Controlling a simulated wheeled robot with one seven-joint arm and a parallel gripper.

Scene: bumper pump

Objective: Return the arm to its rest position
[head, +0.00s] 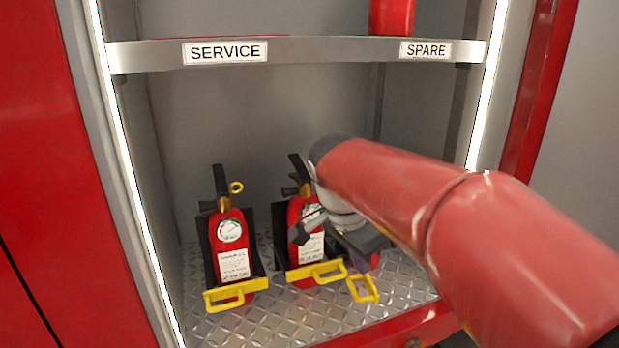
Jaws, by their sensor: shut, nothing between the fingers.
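My red arm (400,190) reaches from the lower right into the compartment. My gripper (302,230) is at its end, shut and empty, in front of the middle fire extinguisher (294,215). Its dark fingers cover part of that extinguisher's gauge; I cannot tell whether they touch it.
A metal shelf (330,52) with SERVICE and SPARE labels runs above the arm. A red object (391,16) stands on it at the right. Lit door posts (487,85) bound the compartment. The diamond-plate floor (290,322) has a red front lip (400,330).

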